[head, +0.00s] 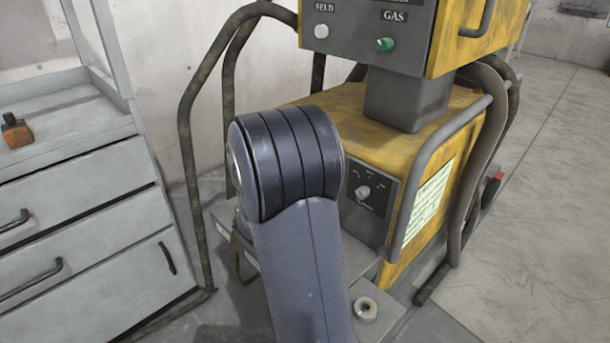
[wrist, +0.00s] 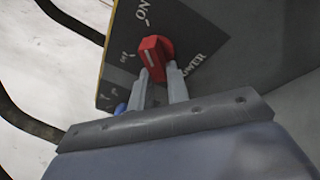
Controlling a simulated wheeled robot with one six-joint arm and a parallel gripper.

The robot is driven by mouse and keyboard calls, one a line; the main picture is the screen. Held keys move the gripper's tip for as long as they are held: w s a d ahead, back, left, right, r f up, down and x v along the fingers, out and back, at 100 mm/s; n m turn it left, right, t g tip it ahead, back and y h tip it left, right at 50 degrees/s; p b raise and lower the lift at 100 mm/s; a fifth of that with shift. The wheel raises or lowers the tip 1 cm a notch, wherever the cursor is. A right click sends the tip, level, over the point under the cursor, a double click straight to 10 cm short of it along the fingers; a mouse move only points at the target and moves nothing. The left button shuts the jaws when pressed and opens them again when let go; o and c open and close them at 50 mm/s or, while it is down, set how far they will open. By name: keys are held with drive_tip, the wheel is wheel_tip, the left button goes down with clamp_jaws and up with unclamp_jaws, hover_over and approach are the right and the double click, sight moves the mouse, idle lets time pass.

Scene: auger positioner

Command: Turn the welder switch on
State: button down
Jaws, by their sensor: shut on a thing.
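The welder (head: 330,110) is the yellow machine with a grey panel in the middle of the head view. The red welder switch (wrist: 154,57) is a rotary knob on a dark panel (wrist: 205,38) in the wrist view, with "ON" and "POWER" lettering around it. My gripper (wrist: 160,73) is shut on the red knob, one finger on each side of its lower part. The white line on the knob does not point squarely at the "ON" mark as far as I can tell. In the head view my arm hides the gripper and the red switch.
A grey drawer cabinet (head: 85,205) stands at the left with an orange-brown block (head: 15,131) on it. A bent metal frame (head: 188,150) and hoses (head: 497,150) flank the welder. An upper yellow unit (head: 465,50) overhangs.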

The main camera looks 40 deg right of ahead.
idle(0.3)
drive_tip(key=c, duration=1.4)
unclamp_jaws()
drive_tip(key=shift+o, duration=0.2)
drive_tip(key=p+v, duration=0.3)
drive_tip(key=v, duration=0.8)
drive_tip(key=shift+d, duration=0.2)
drive_tip(key=b+x, duration=0.3)
drive_tip(key=x, duration=0.7)
drive_tip(key=shift+w+d, duration=0.2)
drive_tip(key=shift+d, duration=0.1)
